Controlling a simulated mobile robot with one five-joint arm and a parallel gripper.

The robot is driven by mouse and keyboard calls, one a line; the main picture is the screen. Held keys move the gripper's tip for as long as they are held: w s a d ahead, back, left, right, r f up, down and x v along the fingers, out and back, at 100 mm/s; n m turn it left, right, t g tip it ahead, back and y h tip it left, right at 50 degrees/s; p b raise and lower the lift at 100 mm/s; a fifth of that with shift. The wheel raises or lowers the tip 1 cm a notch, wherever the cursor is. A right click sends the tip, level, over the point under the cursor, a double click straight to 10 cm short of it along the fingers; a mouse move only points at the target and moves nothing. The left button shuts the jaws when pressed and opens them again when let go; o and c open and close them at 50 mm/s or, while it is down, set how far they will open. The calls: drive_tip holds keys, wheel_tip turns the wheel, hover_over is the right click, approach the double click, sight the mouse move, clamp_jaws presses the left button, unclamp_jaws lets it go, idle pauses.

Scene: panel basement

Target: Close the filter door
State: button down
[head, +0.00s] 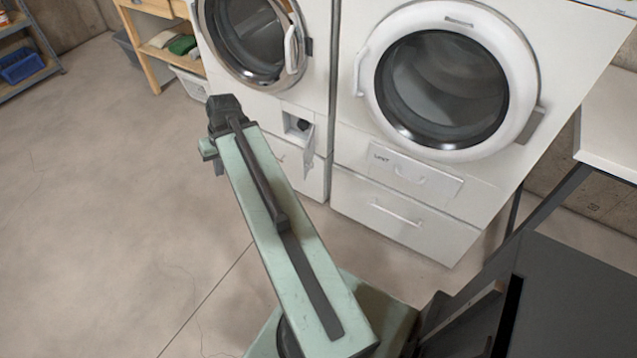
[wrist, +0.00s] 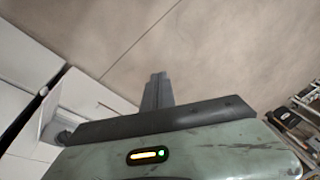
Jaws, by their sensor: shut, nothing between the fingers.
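The filter door (head: 309,150) is a small white flap low on the front of the left washing machine (head: 318,60). It stands open, swung outward at the right side of its square recess (head: 291,119). A dark round filter cap (head: 303,125) shows inside. In the wrist view, a pale panel that looks like the filter door (wrist: 50,112) juts out at the left, with a dark round part beside it. My gripper (wrist: 158,76) is shut and empty, apart from the door and to its right in that view.
A second white machine (head: 435,190) with drawers stands to the right. A wooden shelf (head: 155,50) and a white basket (head: 190,84) stand at the back left. A dark table or frame (head: 570,290) is at the lower right. The concrete floor (head: 110,200) at left is clear.

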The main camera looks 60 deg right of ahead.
drive_tip(key=s+d+f+m+t+b, duration=0.1)
drive_tip(key=s+d+f+b, duration=0.15)
drive_tip(key=d, duration=0.25)
drive_tip(key=s+d+f+m+h+b, duration=0.1)
drive_tip(key=s+d+f+b, duration=0.1)
drive_tip(key=d+f, duration=0.25)
drive_tip(key=s+d+f+m+t+b, duration=0.1)
drive_tip(key=s+d+f+b, duration=0.15)
drive_tip(key=d, duration=0.35)
drive_tip(key=s+d+f+m+t+h+b, duration=0.1)
drive_tip(key=s+d+f+m+h+b, duration=0.2)
drive_tip(key=s+d, duration=0.55)
drive_tip(key=s+d+f+m+t+b, duration=0.1)
drive_tip(key=s+d+f+m+b, duration=0.1)
drive_tip(key=s+d+b, duration=0.5)
drive_tip(key=w+r+b+x, duration=0.1)
drive_tip(key=b+x, duration=0.5)
drive_tip(key=x, duration=0.5)
drive_tip(key=shift+w+a+f, duration=0.25)
drive_tip(key=shift+w, duration=0.15)
